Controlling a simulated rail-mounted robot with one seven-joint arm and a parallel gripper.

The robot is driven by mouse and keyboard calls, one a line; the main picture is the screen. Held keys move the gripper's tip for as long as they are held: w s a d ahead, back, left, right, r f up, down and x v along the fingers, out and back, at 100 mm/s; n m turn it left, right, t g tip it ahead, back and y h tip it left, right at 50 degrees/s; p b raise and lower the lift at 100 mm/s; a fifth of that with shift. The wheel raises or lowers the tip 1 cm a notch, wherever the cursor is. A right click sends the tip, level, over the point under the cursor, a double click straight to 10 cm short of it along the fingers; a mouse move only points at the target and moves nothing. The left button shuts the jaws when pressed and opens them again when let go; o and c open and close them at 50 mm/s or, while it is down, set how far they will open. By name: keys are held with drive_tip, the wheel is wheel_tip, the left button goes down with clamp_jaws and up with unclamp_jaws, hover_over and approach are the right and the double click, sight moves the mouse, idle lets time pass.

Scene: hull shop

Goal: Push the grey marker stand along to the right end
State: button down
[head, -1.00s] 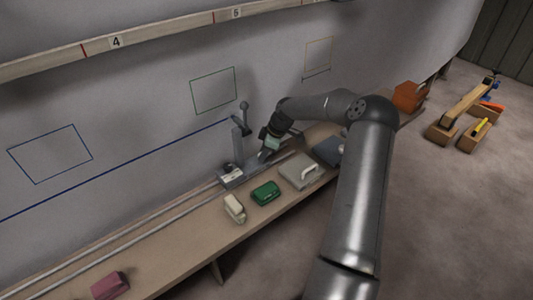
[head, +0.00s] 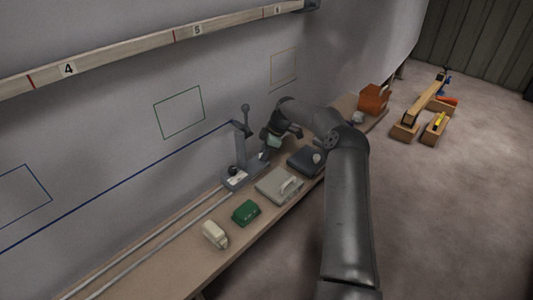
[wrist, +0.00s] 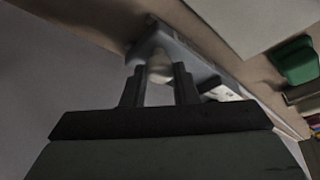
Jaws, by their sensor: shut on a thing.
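The grey marker stand (head: 240,152) stands upright on the rails of the bench, against the wall, in the head view. It has a flat base, a tall post and a ball-topped lever. A blue line on the wall ends at its upper part. My gripper (head: 266,153) is low at the stand's right side. In the wrist view, the two fingers of my gripper (wrist: 159,78) are shut on a pale knob (wrist: 158,66) on the stand's grey base (wrist: 190,58). The knob is hidden behind my gripper in the head view.
Along the bench's front lie a cream block (head: 214,233), a green box (head: 246,212), a pale handled case (head: 279,185) and a dark case (head: 305,162). An orange box (head: 373,97) stands at the far right end. A numbered rail (head: 130,52) runs above on the wall.

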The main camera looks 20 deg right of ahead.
drive_tip(key=shift+w+d+r, duration=0.1)
drive_tip(key=shift+w+d, duration=0.05)
drive_tip(key=shift+d, duration=0.15)
drive_tip(key=c, duration=1.1)
unclamp_jaws()
drive_tip(key=shift+c, duration=0.2)
drive_tip(key=p+v, duration=0.1)
drive_tip(key=v, duration=1.6)
drive_tip(key=shift+r, duration=0.15)
